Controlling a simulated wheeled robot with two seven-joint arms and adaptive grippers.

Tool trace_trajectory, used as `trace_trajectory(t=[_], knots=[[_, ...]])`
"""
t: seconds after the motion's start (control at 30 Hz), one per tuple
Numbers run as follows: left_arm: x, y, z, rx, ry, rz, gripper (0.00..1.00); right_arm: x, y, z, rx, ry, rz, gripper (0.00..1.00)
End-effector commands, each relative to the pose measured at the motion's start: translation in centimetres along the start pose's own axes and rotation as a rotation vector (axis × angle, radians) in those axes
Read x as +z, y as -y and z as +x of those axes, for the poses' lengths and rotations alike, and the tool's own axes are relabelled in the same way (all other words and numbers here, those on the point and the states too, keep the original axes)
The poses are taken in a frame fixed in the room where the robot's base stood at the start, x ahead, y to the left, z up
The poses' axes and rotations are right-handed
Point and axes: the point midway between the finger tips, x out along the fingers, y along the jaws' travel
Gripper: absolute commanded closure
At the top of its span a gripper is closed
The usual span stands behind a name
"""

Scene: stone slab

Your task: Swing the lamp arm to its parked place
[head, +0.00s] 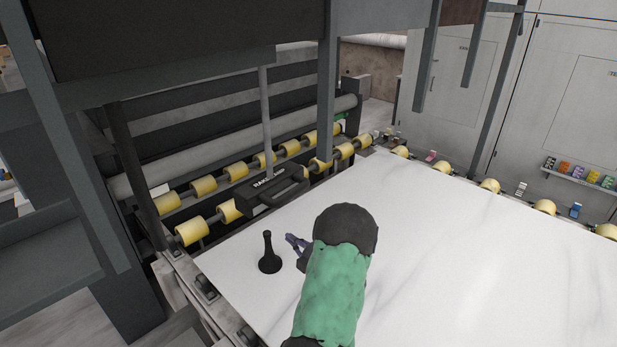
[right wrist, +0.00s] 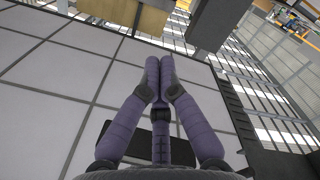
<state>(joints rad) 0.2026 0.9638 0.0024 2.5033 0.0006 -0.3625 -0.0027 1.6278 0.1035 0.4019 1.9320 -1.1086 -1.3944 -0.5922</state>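The lamp (head: 272,191) is a dark bar-shaped housing with a partly readable "RAK…" label, at the slab's far left edge in the head view. A thin grey upright rod (head: 267,110) runs from above down to it and looks like the lamp arm. My right gripper (head: 293,241) has purple fingers and is partly hidden behind my green and black forearm. It is over the slab, nearer than the lamp and apart from it. In the right wrist view its fingertips (right wrist: 159,78) meet, with nothing visible between them. My left gripper is out of view.
A black stand with a round base and narrow neck (head: 268,257) is left of my right gripper. The white slab (head: 470,265) is clear to the right. Yellow rollers (head: 203,186) line its far edges. Dark frame posts (head: 327,80) stand near the lamp.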

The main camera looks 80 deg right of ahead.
Motion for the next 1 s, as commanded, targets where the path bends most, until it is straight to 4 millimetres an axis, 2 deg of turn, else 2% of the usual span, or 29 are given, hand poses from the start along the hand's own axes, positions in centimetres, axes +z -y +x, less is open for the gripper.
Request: trace_trajectory(t=[0.03, 0.1, 0.3, 0.4, 0.5, 0.67, 1.0], knots=[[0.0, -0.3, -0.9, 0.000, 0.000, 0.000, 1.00, -0.4, -2.9, -1.7, 0.020, -0.006, -0.065, 1.00], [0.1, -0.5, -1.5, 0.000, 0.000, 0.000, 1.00, -0.9, -5.8, -3.7, 0.037, -0.022, -0.148, 1.00], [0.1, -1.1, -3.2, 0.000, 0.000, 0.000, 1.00, -3.3, -12.6, -9.9, 0.049, -0.059, -0.383, 1.00], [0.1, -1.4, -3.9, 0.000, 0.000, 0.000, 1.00, -4.8, -15.1, -12.6, 0.040, -0.074, -0.482, 1.00], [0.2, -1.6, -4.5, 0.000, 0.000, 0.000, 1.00, -6.0, -16.8, -14.8, 0.025, -0.084, -0.561, 1.00], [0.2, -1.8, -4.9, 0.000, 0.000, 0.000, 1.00, -7.3, -18.1, -16.9, 0.005, -0.095, -0.633, 1.00], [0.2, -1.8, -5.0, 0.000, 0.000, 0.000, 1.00, -7.7, -18.4, -17.5, -0.003, -0.101, -0.656, 1.00]])
